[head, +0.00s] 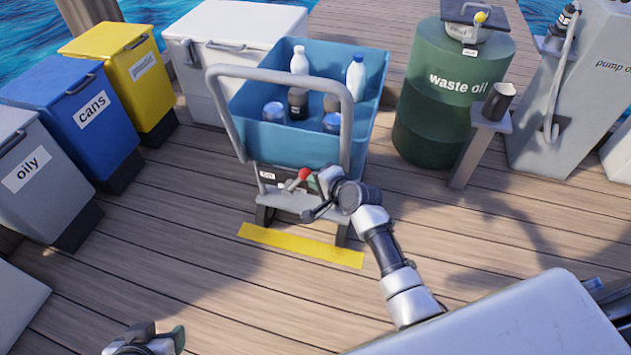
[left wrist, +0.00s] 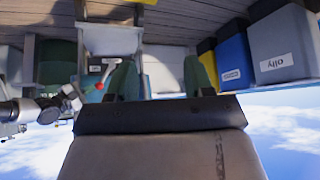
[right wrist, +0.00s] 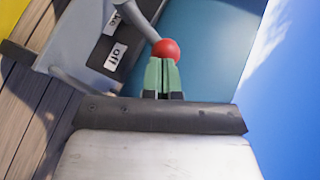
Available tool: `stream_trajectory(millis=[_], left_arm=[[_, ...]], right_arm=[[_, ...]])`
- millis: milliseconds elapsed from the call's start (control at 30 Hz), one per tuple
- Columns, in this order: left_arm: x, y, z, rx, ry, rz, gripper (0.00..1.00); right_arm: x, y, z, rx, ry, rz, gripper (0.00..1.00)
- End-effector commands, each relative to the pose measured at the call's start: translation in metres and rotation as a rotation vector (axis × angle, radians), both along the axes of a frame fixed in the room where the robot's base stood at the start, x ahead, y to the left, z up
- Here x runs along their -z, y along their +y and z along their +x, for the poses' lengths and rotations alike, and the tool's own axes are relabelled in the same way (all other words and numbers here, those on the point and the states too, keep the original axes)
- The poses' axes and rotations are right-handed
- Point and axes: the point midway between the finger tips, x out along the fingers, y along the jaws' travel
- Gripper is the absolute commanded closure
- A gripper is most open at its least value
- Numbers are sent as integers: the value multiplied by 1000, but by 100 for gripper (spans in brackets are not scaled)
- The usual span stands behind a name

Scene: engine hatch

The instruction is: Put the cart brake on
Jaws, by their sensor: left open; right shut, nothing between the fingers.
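The blue cart (head: 300,150) stands on the deck with its grey handle (head: 280,77) towards me. Its brake lever ends in a red ball knob (head: 304,174), low on the near side of the cart. In the right wrist view the knob (right wrist: 166,50) is at the tips of my right gripper (right wrist: 163,64). That gripper's green fingers are shut with nothing between them; I cannot tell whether they touch the knob. A label reading "off" (right wrist: 114,57) sits beside the lever. My left gripper (head: 160,338) is open and empty at the bottom left, away from the cart.
A yellow strip (head: 300,246) lies on the deck before the cart. Bins stand at the left: oily (head: 35,175), cans (head: 80,110) and a yellow one (head: 125,70). A green waste oil drum (head: 445,115) stands to the right.

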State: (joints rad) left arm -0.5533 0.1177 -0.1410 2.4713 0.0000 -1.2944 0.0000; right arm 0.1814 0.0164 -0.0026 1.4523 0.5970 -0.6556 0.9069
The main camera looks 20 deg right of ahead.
Motion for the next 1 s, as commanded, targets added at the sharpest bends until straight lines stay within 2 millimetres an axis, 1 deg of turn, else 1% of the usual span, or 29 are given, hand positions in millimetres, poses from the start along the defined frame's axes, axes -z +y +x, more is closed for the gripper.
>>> stream_trajectory(millis=[167,567,733,900,1000], left_arm=[[-2,-2,5,3,-34,-7,48],[-2,-2,4,3,-23,-5,48],[2,5,-12,-7,79,17,48],[7,13,-40,-21,250,52,48],[7,14,-43,-22,265,55,48]], right_arm=[[0,2,4,0,-1,0,100],[0,1,3,0,2,-2,100],[-3,1,4,-1,7,-11,100],[-5,-1,5,0,21,-30,100],[-4,-1,5,-1,24,-35,100]])
